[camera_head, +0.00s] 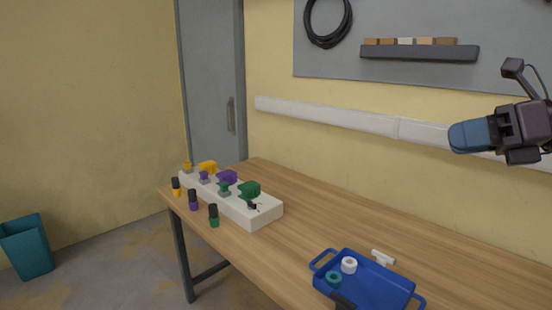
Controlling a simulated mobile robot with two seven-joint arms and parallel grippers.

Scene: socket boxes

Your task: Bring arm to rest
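My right arm comes in from the right edge, high in front of the wall and clear of the table. Its gripper (470,137) points left, with a blue part in front of a dark body. Nothing shows held in it, and I cannot tell whether it is open or shut. My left gripper is not clearly in view.
A white block (262,215) on the wooden table (300,210) bears yellow, purple and green tool-like pieces. Several black-topped pieces (213,215) stand before it. A blue tray (380,288) holds a white ring (349,265) and a teal ring (333,279). The table's middle is clear.

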